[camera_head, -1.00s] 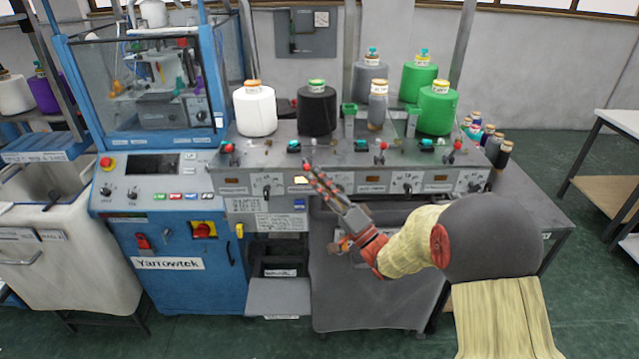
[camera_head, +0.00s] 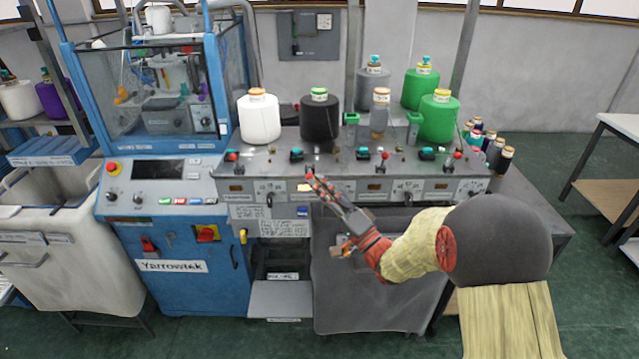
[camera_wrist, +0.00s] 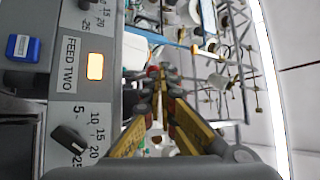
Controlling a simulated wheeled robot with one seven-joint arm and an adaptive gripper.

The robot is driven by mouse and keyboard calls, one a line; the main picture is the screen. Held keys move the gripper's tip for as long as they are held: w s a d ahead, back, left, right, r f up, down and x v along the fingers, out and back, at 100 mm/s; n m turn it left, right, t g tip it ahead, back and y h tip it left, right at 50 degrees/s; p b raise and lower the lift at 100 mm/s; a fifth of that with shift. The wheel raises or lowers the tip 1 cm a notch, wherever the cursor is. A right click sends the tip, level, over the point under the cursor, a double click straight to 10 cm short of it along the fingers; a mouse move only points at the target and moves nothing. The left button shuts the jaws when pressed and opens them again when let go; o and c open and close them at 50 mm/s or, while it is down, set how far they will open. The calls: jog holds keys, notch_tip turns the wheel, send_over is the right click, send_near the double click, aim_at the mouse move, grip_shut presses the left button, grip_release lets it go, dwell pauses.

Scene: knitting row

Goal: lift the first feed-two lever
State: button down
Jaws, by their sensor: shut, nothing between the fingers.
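My gripper (camera_head: 313,179) is shut and empty, its fingertips at the upper front edge of the grey feed panel, just right of a lit yellow window (camera_head: 304,187). In the wrist view my gripper (camera_wrist: 160,75) runs beside the panel face, with the "FEED TWO" label (camera_wrist: 70,63), the lit window and a black dial (camera_wrist: 70,140) to its left. A teal-knobbed part (camera_head: 297,154) stands on the panel top above the lit window. I cannot make out the feed-two lever for certain; it may be behind the fingertips.
White (camera_head: 259,119) and black (camera_head: 319,118) yarn cones stand on the panel top behind my gripper, with grey and green ones to the right. The blue machine (camera_head: 175,240) stands left. Open floor lies on the right.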

jog(key=shift+r+m+h+p, duration=0.3)
jog(key=shift+r+p, duration=0.05)
jog(key=shift+p, duration=0.25)
jog(key=w+r+m+g+h+p, duration=0.4)
jog(key=r+m+g+h+p, duration=0.1)
jog(key=p, duration=1.9)
jog(key=shift+r+m, duration=0.5)
jog(key=shift+m, duration=0.2)
